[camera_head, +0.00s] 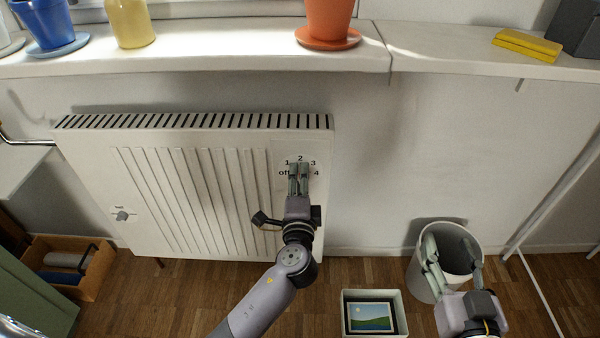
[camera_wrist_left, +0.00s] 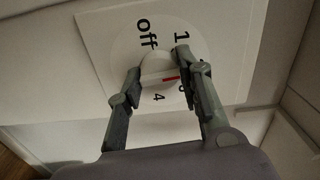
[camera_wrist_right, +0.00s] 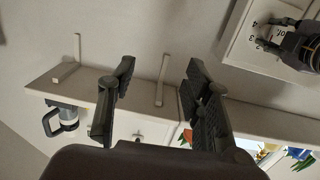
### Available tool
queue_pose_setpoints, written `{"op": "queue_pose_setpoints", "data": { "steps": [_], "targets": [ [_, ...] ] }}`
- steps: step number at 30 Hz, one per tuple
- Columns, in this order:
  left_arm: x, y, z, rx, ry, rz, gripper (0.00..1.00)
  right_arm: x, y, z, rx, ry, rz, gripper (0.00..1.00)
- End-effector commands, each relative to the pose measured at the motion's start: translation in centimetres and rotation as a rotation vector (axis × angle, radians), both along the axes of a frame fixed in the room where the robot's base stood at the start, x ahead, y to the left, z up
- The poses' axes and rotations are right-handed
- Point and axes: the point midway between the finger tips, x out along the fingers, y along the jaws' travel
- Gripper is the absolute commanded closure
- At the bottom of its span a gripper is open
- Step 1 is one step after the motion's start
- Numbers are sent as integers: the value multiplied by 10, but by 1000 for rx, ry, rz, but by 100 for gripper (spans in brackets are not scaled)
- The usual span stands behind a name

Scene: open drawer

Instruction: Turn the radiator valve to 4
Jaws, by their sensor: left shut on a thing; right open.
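The radiator valve (camera_wrist_left: 157,65) is a round white knob with a red mark on a pale plate. My left gripper (camera_head: 299,168) is shut on the knob, one finger on each side. In the left wrist view, the red mark lies towards the right finger, near a partly hidden number; the 4 is below the knob. Exactly which number it points at I cannot tell. My right gripper (camera_head: 452,252) is open and empty, in front of the white bin.
The white radiator (camera_head: 200,190) hangs under a windowsill (camera_head: 200,58) with pots. A white bin (camera_head: 424,284) and a box with a picture (camera_head: 348,296) stand on the wooden floor. A wooden crate (camera_head: 98,276) is at left. The wall between radiator and bin is clear.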

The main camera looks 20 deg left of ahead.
Motion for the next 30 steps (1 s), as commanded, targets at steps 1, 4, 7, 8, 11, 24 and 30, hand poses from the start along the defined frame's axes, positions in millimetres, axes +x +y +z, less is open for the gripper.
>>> {"op": "queue_pose_setpoints", "data": {
  "steps": [1, 4, 7, 8, 11, 24, 30],
  "targets": [
    [0, -1, 3, 40, 14, -2, 94, -3, -3, -12, -22, 82, -6, 55],
    [0, -1, 2, 126, 39, -2, 94, -14, -11, -43, -64, 256, -17, 55],
    [0, -1, 3, 214, 63, -3, 94, -32, -20, -73, -106, 433, -29, 55],
    [0, -1, 2, 240, 72, -3, 94, -39, -23, -81, -118, 486, -32, 55],
    [0, -1, 3, 330, 97, -3, 94, -65, -34, -106, -158, 663, -45, 55],
    [0, -1, 2, 729, 213, -3, 94, -169, -67, -136, -265, 1187, -80, 55],
    [0, -1, 2, 911, 264, -4, 94, -161, -65, -157, -269, 1207, -77, 55]
  ]
}}
